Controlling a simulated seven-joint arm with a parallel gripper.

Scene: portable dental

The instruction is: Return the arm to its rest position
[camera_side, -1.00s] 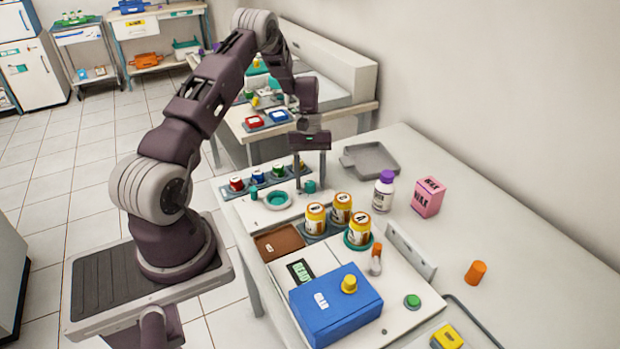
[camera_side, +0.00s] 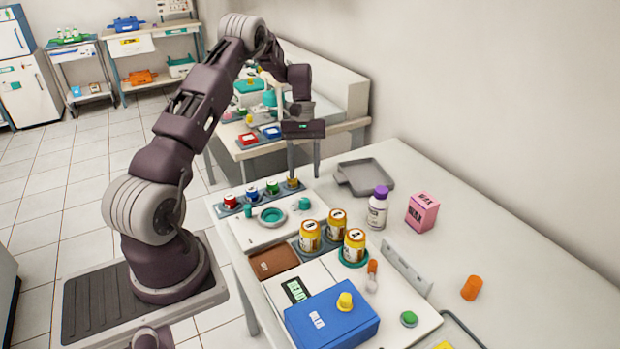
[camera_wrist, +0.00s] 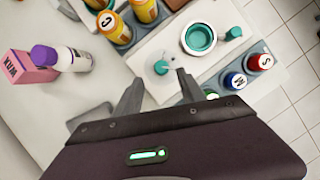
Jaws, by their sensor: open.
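My gripper (camera_side: 303,177) hangs with its fingers pointing down above the far part of the work table, below the dark wrist block. Its two fingers are apart, with nothing between them. In the wrist view my gripper (camera_wrist: 160,82) is also empty. A small teal piece (camera_side: 304,203) stands on the white board below the fingers, apart from them; it also shows in the wrist view (camera_wrist: 161,67). The arm is bent, reaching from its base at the left over to the table.
Near the gripper are a teal dish (camera_side: 272,216), a row of coloured-cap jars (camera_side: 251,194) and a grey tray (camera_side: 366,177). Amber jars (camera_side: 310,237), a purple-capped bottle (camera_side: 378,207), a pink wax box (camera_side: 422,213) and a blue box (camera_side: 330,321) stand nearer the camera.

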